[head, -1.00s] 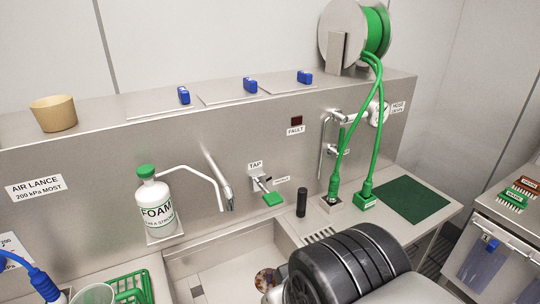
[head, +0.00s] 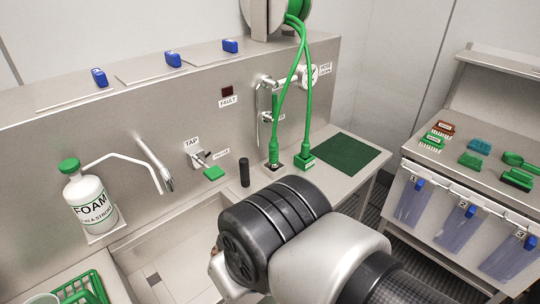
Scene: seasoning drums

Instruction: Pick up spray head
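A green hose hangs from the reel in two strands. One strand (head: 276,140) ends in a green fitting (head: 273,158) set in a small holder on the counter. The other ends in a green fitting (head: 306,153) at a labelled green block. I cannot tell which fitting is the spray head. My arm's dark wrist joint covers the lower middle of the head view, in front of and below the fittings. My gripper does not show; it is out of frame or hidden by my arm.
A dark green mat (head: 346,153) lies right of the hose fittings. A foam bottle (head: 88,202) stands at left above the sink. A side table (head: 480,188) with several brushes is at right.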

